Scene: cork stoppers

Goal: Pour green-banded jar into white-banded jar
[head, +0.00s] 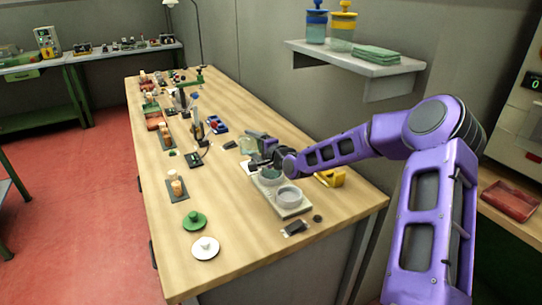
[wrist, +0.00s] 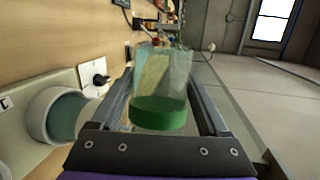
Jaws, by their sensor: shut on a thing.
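My gripper (head: 258,160) is shut on the green-banded jar (wrist: 160,90), a clear glass jar with a green band, held above the bench. In the wrist view it lies between both fingers, with the band towards the palm. In the head view the jar (head: 246,145) is partly hidden by the gripper and looks tilted. I cannot make out its contents. A pale open jar (head: 289,196), apparently the white-banded one, stands upright on a light tray (head: 292,211). Another open jar (head: 269,178) stands behind it, near my gripper. A pale-rimmed jar also shows in the wrist view (wrist: 47,108).
A green lid (head: 194,220) and a white lid (head: 205,248) lie at the bench's front left. A yellow object (head: 330,178) lies right of the tray, and a dark block (head: 295,228) before it. Several small tools and corks line the far bench.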

